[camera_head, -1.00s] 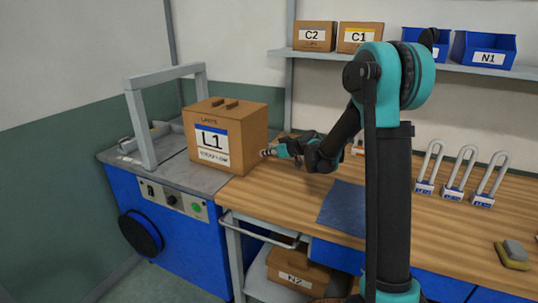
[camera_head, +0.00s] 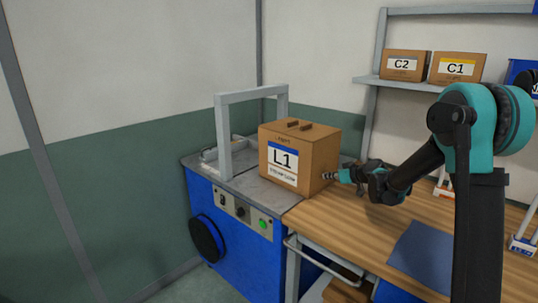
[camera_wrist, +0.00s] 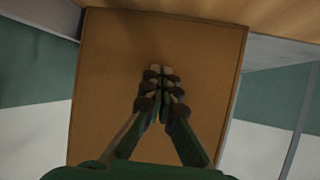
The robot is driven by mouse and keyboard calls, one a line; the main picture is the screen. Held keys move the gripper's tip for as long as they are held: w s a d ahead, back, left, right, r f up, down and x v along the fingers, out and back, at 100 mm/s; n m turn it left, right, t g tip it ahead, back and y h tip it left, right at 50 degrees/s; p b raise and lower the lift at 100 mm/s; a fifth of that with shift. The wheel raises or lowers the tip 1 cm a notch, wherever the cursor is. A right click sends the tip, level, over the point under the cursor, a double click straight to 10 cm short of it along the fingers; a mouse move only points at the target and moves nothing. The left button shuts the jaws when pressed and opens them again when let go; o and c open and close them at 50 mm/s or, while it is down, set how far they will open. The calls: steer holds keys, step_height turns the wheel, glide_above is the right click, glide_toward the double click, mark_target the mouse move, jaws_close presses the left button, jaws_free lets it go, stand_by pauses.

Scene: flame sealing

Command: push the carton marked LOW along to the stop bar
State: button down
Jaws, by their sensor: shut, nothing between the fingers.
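The brown carton (camera_head: 318,160) has a white label with a blue band reading L1; its smaller print is too blurred to read. It stands upright on the grey top of the blue machine, beside a grey arch (camera_head: 223,140). My gripper (camera_head: 328,176) is shut and empty, its fingertips at the carton's right side. In the wrist view the closed fingertips (camera_wrist: 160,72) are in front of the plain carton face (camera_wrist: 115,75), a little above its middle; I cannot tell whether they touch. No stop bar is clearly identifiable; a low grey fitting (camera_head: 208,154) shows behind the arch.
The wooden bench (camera_head: 345,225) adjoins the machine on the right, with a blue mat (camera_head: 424,255) on it. Cartons C2 (camera_head: 405,66) and C1 (camera_head: 457,68) stand on the shelf above. The machine's front has a green button (camera_head: 263,224).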

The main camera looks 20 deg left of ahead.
steer(key=shift+w+a, duration=1.7)
steer(key=shift+a, duration=2.5)
steer(key=shift+w+a, duration=1.65)
steer(key=shift+a, duration=2.5)
steer(key=shift+w+a, duration=1.7)
steer(key=shift+a, duration=2.5)
steer(key=shift+s+d, duration=0.35)
steer(key=shift+d, duration=0.6)
steer(key=shift+s+d, duration=0.35)
steer(key=shift+d, duration=0.65)
steer(key=shift+s+d, duration=0.35)
steer(key=shift+d, duration=0.6)
